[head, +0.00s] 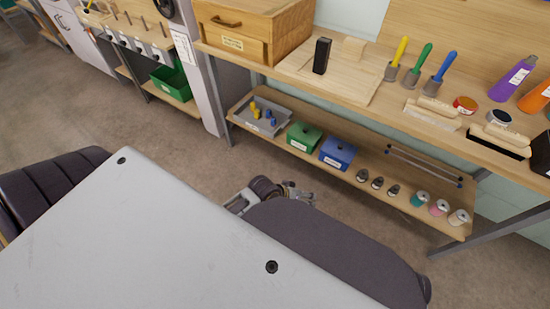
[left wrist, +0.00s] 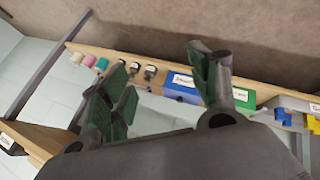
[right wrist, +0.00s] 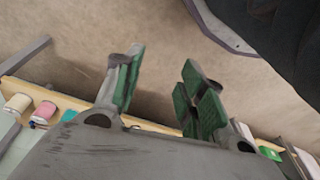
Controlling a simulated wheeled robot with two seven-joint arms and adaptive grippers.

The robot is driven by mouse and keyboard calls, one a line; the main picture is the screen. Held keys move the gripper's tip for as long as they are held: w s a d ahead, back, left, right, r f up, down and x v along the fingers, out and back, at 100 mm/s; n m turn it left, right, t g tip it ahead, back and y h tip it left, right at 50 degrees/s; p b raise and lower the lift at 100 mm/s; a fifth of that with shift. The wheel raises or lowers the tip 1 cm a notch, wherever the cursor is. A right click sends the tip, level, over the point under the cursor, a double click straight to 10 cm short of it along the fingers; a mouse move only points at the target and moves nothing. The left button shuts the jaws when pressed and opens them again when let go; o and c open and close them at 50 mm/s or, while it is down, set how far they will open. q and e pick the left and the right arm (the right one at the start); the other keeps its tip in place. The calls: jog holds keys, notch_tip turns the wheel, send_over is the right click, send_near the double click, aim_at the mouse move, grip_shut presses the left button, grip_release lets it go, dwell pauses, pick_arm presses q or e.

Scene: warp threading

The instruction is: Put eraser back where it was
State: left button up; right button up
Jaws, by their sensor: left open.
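No piece is clearly marked as the eraser. A black block (head: 321,55) stands upright on a pale board on the bench top, beside a small pale wooden block (head: 354,48). A wood-backed black block (head: 500,138) and a wood-handled pale brush (head: 433,106) lie farther right. My left gripper (head: 298,194) is low in front of the lower shelf, partly hidden by my arm, and apart from these pieces. In the left wrist view the left gripper (left wrist: 165,85) is open and empty. In the right wrist view my right gripper (right wrist: 160,88) is open and empty.
The lower shelf (head: 400,168) holds a grey tray (head: 240,113), green box (head: 305,136), blue box (head: 337,153) and spools (head: 439,208). A drawer box (head: 245,30), handled tools (head: 438,75) and bottles (head: 512,82) stand on the bench. Floor in front is clear.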

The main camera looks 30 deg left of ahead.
pick_arm(q)
jog(key=s+a+f+m+g+y, duration=0.1)
jog(key=s+a+f+m+g, duration=0.1)
jog(key=s, duration=0.3)
jog(key=s+a+f+m+g+y, duration=0.2)
jog(key=s+a+m, duration=0.1)
jog(key=s, duration=0.2)
jog(key=shift+s, duration=0.15)
